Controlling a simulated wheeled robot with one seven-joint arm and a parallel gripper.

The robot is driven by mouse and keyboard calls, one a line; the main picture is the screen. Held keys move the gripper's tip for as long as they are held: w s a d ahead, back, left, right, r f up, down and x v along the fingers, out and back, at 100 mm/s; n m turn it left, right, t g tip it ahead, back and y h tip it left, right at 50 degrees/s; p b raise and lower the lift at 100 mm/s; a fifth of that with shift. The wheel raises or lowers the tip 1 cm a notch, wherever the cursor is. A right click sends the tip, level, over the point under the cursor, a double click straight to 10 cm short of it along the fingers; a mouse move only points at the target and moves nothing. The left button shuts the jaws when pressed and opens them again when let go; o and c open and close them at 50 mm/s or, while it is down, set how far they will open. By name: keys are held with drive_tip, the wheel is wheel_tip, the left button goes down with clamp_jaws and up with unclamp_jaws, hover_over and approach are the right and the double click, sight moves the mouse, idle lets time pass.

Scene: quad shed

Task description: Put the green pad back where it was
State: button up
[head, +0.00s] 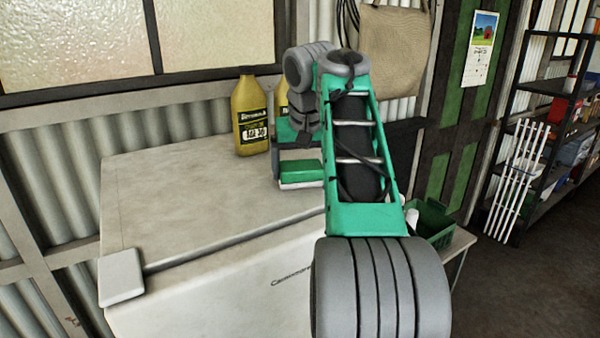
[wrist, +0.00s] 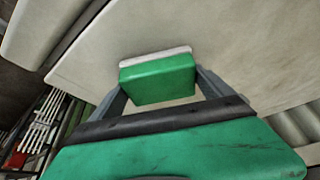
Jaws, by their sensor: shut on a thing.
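The green pad (head: 301,170) is a small block, green with a white layer. In the head view it is over the white chest's top (head: 190,200), toward its back right. In the wrist view the pad (wrist: 157,80) sits between the two grey fingers of my gripper (wrist: 160,92), which is shut on it. I cannot tell whether the pad touches the chest top or hangs just above it.
A yellow bottle (head: 251,118) stands at the back of the chest, with a second one partly hidden behind my gripper. A green basket (head: 433,222) is on the right beyond my arm. A dark shelf (head: 560,120) stands farther right. The chest's left half is clear.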

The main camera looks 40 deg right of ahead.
drive_tip(key=shift+f, duration=0.2)
drive_tip(key=o, duration=1.1)
drive_tip(key=shift+c, duration=0.2)
drive_tip(key=shift+r, duration=0.15)
drive_tip(key=p+v, duration=1)
drive_tip(key=v, duration=0.2)
drive_tip(key=shift+r, duration=0.1)
